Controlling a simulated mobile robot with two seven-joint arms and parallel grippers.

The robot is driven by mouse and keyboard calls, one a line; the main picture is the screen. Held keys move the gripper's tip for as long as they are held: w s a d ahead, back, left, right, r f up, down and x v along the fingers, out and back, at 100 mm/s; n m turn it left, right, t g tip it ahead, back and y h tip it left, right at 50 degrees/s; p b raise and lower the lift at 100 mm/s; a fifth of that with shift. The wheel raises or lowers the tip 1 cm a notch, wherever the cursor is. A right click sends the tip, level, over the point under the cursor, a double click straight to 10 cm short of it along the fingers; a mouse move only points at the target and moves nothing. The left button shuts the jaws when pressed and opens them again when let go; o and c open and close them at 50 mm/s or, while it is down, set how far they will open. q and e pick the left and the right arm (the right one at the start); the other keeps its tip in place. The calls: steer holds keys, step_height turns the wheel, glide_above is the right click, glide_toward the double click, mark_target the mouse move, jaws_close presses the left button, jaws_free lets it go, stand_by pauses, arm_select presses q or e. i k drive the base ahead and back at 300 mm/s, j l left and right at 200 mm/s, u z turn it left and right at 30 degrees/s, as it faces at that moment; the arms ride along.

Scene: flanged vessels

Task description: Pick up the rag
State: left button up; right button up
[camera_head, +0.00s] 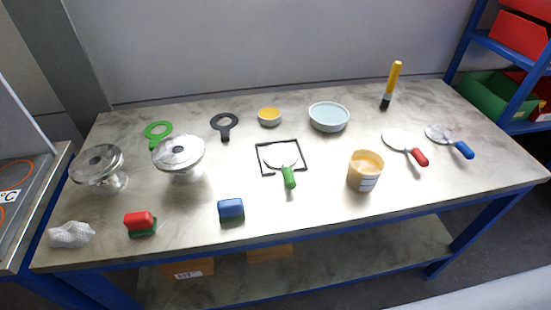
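The rag (71,235) is a crumpled whitish cloth at the near left corner of the table. It lies on the tabletop, apart from the red block to its right. Nothing covers it. Neither of my grippers shows in the head view.
Two flanged vessels (100,167) (179,157) stand behind the rag. A red-topped block (139,223) and a blue block (231,209) lie along the front edge. A tub (365,171), a bowl (328,117) and several handled discs are farther right. The table's (330,212) front right is clear.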

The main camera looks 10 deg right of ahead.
mark_target(73, 234)
steer(key=u, duration=1.4)
steer(key=j+z, duration=0.15)
steer(key=j, duration=1)
steer(key=i, duration=0.05)
